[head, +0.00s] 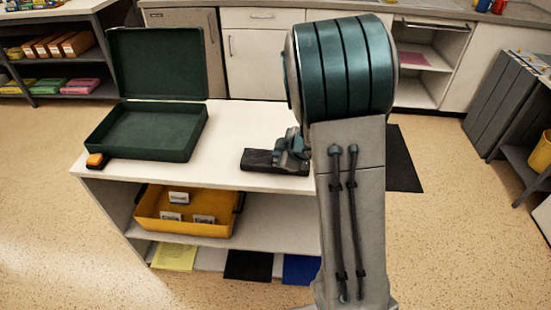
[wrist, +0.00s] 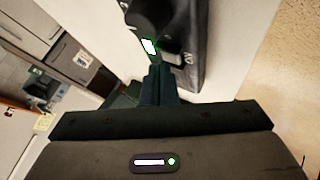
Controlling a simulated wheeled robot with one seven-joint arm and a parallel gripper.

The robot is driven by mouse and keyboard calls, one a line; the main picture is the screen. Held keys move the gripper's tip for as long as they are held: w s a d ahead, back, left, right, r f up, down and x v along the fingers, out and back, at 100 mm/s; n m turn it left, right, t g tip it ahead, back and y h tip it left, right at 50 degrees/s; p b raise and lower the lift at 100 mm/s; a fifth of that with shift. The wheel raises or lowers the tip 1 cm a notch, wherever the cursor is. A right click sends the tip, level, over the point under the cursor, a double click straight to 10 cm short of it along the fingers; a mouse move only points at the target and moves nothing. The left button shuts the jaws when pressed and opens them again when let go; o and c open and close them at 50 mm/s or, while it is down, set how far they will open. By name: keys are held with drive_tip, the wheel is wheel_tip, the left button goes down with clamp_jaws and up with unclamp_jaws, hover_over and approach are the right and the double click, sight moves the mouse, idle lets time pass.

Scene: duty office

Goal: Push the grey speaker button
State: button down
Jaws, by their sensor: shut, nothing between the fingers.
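A black desk device (head: 258,158) lies on the white top of a low shelf unit, with my gripper (head: 281,160) at its right part. In the wrist view the device (wrist: 185,25) fills the top middle and has a lit green-white display (wrist: 149,46). A small grey key (wrist: 172,58) with white lettering beside it sits near the device's edge; it looks like the speaker button. My gripper (wrist: 158,70) is shut and empty, its tips right beside the grey key. I cannot tell whether they touch it. My arm hides part of the device in the head view.
An open green case (head: 150,135) stands left on the white top (head: 225,175), with an orange-and-black item (head: 96,160) at its front corner. A yellow bin (head: 185,228) is on the shelf below. The top between case and device is clear.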

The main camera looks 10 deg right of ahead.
drive_tip(key=shift+f, duration=0.35)
idle(0.3)
drive_tip(key=shift+r, duration=0.1)
drive_tip(key=shift+r+p, duration=0.65)
drive_tip(key=shift+r, duration=0.05)
wheel_tip(320, 180, up, 6)
drive_tip(key=p, duration=0.6)
idle(0.9)
